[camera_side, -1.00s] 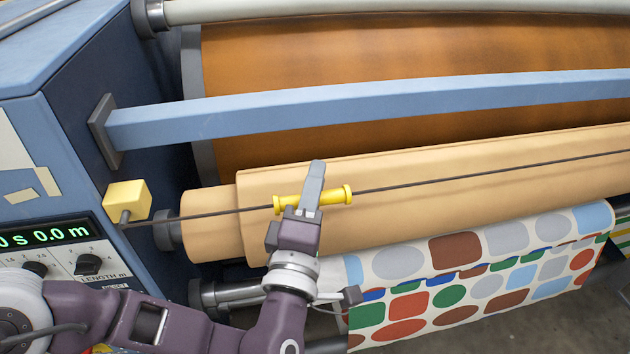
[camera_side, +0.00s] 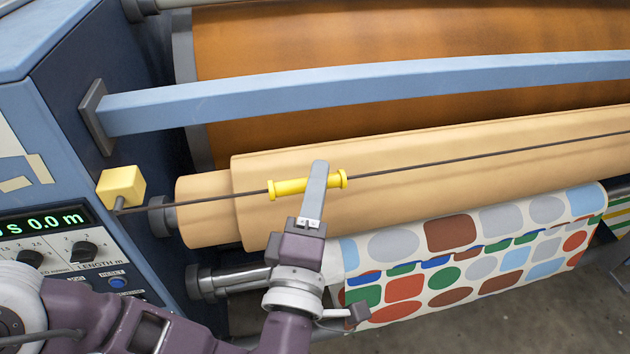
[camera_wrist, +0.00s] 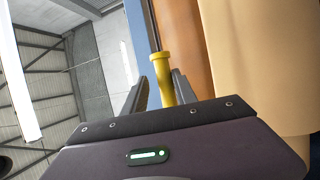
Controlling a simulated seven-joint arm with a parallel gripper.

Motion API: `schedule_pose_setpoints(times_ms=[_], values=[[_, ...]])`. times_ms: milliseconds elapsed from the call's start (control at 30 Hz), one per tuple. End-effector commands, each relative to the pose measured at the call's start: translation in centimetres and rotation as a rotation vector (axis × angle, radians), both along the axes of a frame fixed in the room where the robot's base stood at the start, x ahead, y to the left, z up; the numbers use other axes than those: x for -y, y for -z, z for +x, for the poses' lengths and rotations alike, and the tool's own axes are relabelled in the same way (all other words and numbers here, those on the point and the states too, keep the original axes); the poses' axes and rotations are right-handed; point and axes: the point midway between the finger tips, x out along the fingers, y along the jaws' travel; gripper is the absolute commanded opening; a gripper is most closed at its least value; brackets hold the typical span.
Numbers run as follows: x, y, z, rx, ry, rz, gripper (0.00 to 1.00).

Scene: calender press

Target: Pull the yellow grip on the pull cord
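The yellow grip (camera_side: 286,187) is a small spool with flanged ends on the dark pull cord (camera_side: 460,158), which runs across in front of the tan roll. My gripper (camera_side: 318,166) reaches up from below, and its near finger crosses in front of the grip's right half. The far finger is hidden in the side view. In the wrist view the grip (camera_wrist: 164,82) lies between the two fingers of my gripper (camera_wrist: 160,80). A gap shows on the left of it, and the right finger is close. The fingers look apart, not shut on it.
A yellow block (camera_side: 121,187) holds the cord's left end on the blue machine housing. The tan roll (camera_side: 400,165) lies behind the cord. A blue crossbar (camera_side: 350,93) runs above, and patterned fabric (camera_side: 470,260) hangs below right. A control panel (camera_side: 60,245) reads 0.0 m.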

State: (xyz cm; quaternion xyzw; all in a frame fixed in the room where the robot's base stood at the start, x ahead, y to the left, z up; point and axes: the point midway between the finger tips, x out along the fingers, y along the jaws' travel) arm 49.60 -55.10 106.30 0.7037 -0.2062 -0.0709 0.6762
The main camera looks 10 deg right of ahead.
Motion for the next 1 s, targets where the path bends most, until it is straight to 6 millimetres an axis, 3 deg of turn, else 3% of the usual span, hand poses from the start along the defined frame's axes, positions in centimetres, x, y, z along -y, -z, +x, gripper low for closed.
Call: schedule_pose_setpoints(times_ms=[333,700,1000], values=[[-0.1,0.0,0.0,0.000,-0.002,0.000,0.41],[-2.5,1.2,-5.9,-0.001,0.000,0.000,0.41],[-2.8,1.2,-6.3,0.001,-0.002,-0.001,0.41]])
